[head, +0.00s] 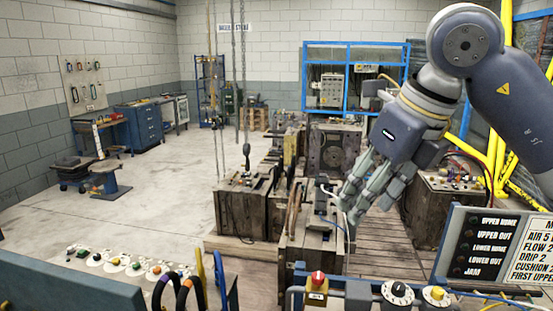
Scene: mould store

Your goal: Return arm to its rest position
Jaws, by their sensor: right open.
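My right arm comes in from the upper right in the head view, and its right gripper (352,205) points down and to the left. Its fingers are open, over the front of a weathered mould block (312,252). I cannot tell whether the fingertips touch the fittings on top of that block. No object shows between the fingers. My left gripper is not in view.
Several mould blocks, one of them the left block (240,208), stand close under and beside the arm. A control panel (500,245) is at the lower right, with a red button (317,279) in front. Yellow rails (500,125) stand behind the arm.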

